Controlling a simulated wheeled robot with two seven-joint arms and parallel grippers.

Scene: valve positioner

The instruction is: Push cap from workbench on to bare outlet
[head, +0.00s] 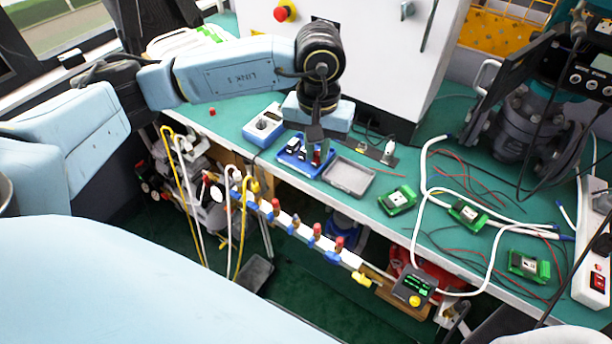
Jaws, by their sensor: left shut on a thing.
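My left gripper (317,155) reaches down over the workbench (395,172), at the blue tray (295,160). It is shut on a small red piece, seemingly a cap (317,158), mostly hidden by the fingers. Another small red cap (212,112) stands on the bench further left. A white manifold bar (328,247) runs along the bench's front edge. It carries several outlets with blue parts, and red caps (339,242) show on several of them. I cannot make out which outlet is bare. My right gripper is out of view.
An empty grey tray (349,176) lies right of the blue tray. Green modules (397,200), white cables (424,185) and thin wires cover the right bench. Yellow and white hoses (240,225) hang at the manifold's left end. A white cabinet (378,60) stands behind.

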